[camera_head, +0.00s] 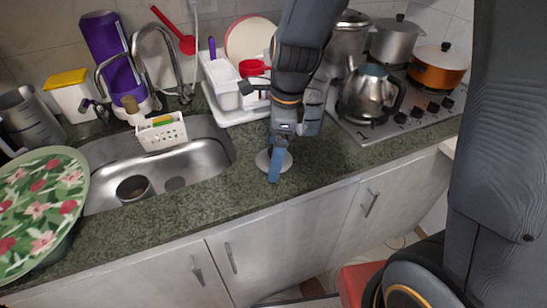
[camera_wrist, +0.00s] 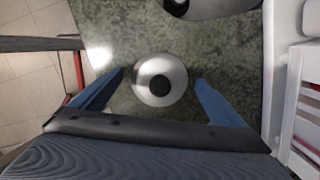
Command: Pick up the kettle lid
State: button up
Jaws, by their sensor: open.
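The kettle lid (camera_head: 264,160) is a small round silver disc lying on the green stone counter in front of the dish rack. In the wrist view the lid (camera_wrist: 160,92) shows whole, with a black knob at its centre. My gripper (camera_head: 277,165) points down over it and hides part of it in the head view. In the wrist view my gripper (camera_wrist: 160,80) is open, with one blue finger on each side of the lid and gaps between. Nothing is held. The steel kettle (camera_head: 368,92) stands on the stove to the right.
The sink (camera_head: 205,153) lies to the left, with a white caddy (camera_head: 162,133) at its back edge. A white dish rack (camera_head: 222,85) stands behind my gripper. Pots, including an orange one (camera_head: 438,68), crowd the stove. The counter (camera_head: 320,160) around the lid is clear.

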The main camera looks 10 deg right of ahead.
jog(key=c, duration=1.1)
jog(key=shift+r, duration=0.1)
